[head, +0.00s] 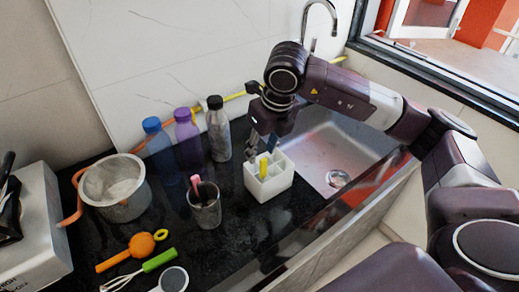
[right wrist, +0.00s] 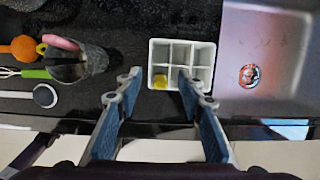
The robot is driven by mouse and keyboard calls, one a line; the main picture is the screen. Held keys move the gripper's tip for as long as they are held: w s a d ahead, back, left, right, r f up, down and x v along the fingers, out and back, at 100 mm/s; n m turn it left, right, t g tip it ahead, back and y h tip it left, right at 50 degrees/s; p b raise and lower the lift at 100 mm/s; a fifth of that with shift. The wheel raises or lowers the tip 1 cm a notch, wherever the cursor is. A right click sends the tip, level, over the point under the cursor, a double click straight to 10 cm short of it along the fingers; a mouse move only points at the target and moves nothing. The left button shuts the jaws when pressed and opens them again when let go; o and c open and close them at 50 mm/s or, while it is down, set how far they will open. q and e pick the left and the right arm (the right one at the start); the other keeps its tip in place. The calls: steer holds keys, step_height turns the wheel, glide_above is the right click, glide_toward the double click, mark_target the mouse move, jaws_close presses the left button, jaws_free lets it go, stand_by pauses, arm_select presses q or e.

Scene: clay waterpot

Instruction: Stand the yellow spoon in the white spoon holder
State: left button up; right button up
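The white spoon holder (head: 268,184) stands on the black counter left of the sink, and it also shows in the right wrist view (right wrist: 205,51), divided into several square compartments. The yellow spoon (head: 263,167) stands in the holder with its yellow end showing above. In the right wrist view the yellow end (right wrist: 160,82) is in the near left compartment. My right gripper (head: 262,143) is directly above the holder, fingers pointing down and spread apart on either side of the yellow end, not closed on it. The spoon's lower part is hidden. My left gripper is not in view.
A dark cup (head: 205,212) with a pink-handled item stands left of the holder. Behind are blue (head: 160,142), purple (head: 187,135) and clear bottles (head: 218,132). A strainer pot (head: 118,190) and utensils (head: 130,250) lie farther left. The sink (head: 330,150) is right.

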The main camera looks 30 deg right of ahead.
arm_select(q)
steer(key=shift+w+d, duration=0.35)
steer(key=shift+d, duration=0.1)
arm_select(e)
steer(key=v, duration=1.2)
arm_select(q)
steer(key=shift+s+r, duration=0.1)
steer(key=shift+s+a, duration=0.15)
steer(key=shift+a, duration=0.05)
arm_select(e)
steer(key=shift+r, duration=0.1)
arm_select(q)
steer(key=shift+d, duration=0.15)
arm_select(e)
steer(key=shift+s, duration=0.1)
